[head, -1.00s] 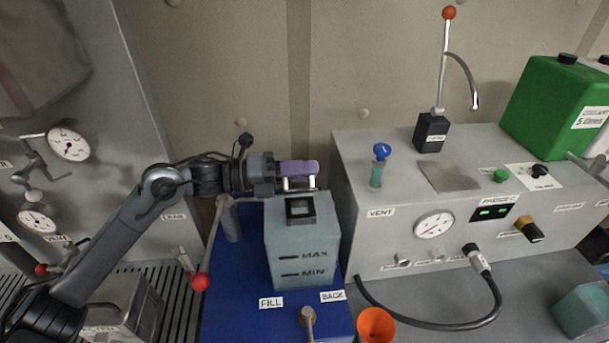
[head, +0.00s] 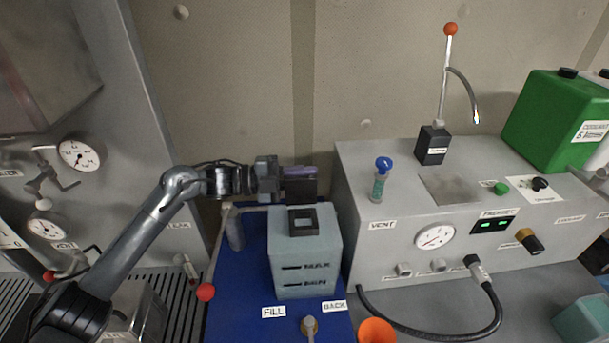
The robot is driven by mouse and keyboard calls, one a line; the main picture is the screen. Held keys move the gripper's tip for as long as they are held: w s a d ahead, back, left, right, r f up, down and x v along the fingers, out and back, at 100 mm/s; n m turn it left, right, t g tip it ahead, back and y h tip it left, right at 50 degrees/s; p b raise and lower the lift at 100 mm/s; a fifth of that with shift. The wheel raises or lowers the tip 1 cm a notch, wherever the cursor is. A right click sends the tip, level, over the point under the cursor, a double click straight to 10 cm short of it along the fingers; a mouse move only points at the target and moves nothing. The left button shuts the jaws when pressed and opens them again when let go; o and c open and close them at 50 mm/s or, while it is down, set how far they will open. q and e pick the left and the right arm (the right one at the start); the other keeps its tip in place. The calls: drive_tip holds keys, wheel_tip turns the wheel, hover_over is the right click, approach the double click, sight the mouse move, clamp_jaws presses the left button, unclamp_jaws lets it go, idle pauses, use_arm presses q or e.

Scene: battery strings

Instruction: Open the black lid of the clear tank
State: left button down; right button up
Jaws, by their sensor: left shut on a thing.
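The clear tank (head: 306,263), grey-green with MAX and MIN marks, stands on the blue base. On its top a square black rim (head: 303,233) frames an uncovered opening. A dark panel (head: 302,190), which looks like the black lid, stands raised at the back of the rim. My left gripper (head: 299,178) reaches in from the left behind and above the opening, shut on this lid. The purple part at the gripper's end shows along the panel's top; the exact finger contact is hidden. My right gripper is not in view.
A red-ended lever (head: 206,292) stands left of the tank. An orange funnel (head: 376,331) is at the front. The grey console (head: 390,245) stands close on the right, with a blue-topped vial (head: 381,180) and a green container (head: 560,120).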

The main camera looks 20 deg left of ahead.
use_arm(q)
drive_tip(key=shift+w+n, duration=0.2)
drive_tip(key=shift+n, duration=0.2)
drive_tip(key=shift+a, duration=0.1)
drive_tip(key=c, duration=1.2)
unclamp_jaws()
drive_tip(key=shift+w, duration=0.1)
drive_tip(key=shift+f, duration=0.15)
drive_tip(key=shift+a, duration=0.1)
drive_tip(key=shift+b+v, duration=1.2)
drive_tip(key=shift+v, duration=4.1)
